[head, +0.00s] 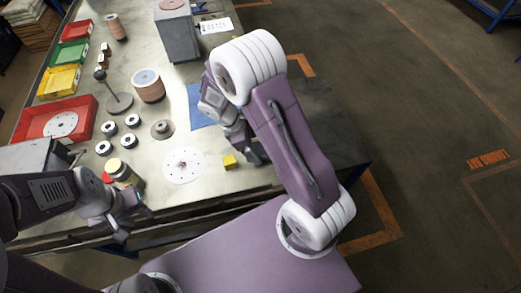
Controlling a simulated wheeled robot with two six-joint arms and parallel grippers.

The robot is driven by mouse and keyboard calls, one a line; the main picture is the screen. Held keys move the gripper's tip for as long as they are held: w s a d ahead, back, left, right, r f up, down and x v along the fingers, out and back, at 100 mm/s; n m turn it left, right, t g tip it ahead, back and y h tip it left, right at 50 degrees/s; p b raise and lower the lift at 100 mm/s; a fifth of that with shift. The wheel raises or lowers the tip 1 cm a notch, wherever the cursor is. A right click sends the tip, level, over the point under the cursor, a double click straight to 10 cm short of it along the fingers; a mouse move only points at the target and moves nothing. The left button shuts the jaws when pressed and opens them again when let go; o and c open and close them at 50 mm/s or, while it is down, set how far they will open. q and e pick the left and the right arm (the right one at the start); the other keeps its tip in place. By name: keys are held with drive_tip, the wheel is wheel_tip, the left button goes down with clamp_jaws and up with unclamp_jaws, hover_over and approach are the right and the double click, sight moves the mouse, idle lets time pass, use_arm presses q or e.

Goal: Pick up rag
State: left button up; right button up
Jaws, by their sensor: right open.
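A flat blue piece, seemingly the rag (196,107), lies on the metal table, left of my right wrist; my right arm hides part of it. My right gripper (255,154) is open over the table, to the lower right of the blue piece and close to a small yellow block (230,162). I cannot see anything held in it. My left gripper (128,224) is at the table's front edge, below a jar with a yellow lid (118,170) and apart from the blue piece. Its jaws are too unclear to judge.
A white perforated disc (183,165) lies at the table's front. Several small rollers (128,141), a brown drum (149,86) and a stand (119,103) are left of the blue piece. Red (81,107), yellow (59,82) and green bins line the left side. A grey block (176,38) stands behind.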

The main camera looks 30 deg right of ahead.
drive_tip(key=shift+x, duration=0.75)
drive_tip(key=shift+d+f, duration=0.25)
drive_tip(key=shift+f, duration=0.1)
drive_tip(key=c, duration=1.5)
drive_tip(key=shift+o, duration=0.2)
wheel_tip(320, 180, up, 4)
drive_tip(key=shift+w+a+r, duration=0.1)
drive_tip(key=shift+r, duration=0.05)
drive_tip(key=s+d+r, duration=0.1)
drive_tip(key=s+r, duration=0.5)
drive_tip(key=s, duration=0.5)
drive_tip(key=shift+s+d+r, duration=0.2)
drive_tip(key=shift+s+r, duration=0.2)
